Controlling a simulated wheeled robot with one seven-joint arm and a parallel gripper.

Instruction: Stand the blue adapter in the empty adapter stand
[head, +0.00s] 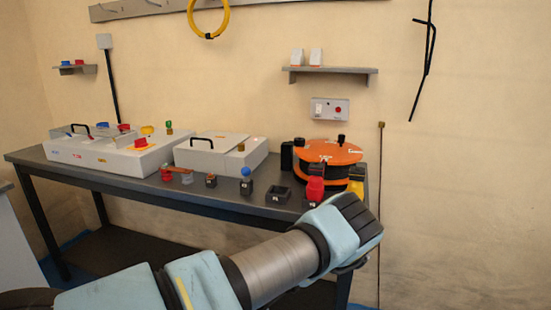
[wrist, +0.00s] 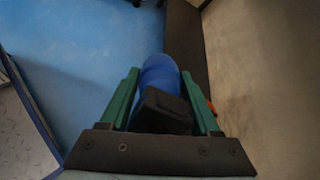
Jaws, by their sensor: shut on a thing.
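In the wrist view, my gripper (wrist: 160,85) has its green fingers closed on the blue adapter (wrist: 160,70). It has a rounded blue body with a black block at the near end, and its far end points away over the blue floor. My gripper and the adapter do not show in the head view, where my arm's end lies in front of the bench's right end. A low, dark, square holder (head: 278,194) with an open top sits near the bench's front edge and looks empty; it may be the adapter stand.
The grey bench (head: 120,169) carries white machine boxes (head: 220,154) and an orange-topped round machine (head: 328,152). Along its front edge are a blue-knobbed piece (head: 246,173), a brass-topped piece (head: 211,181) and a red block (head: 315,189). A thin rod (head: 380,200) stands at the right.

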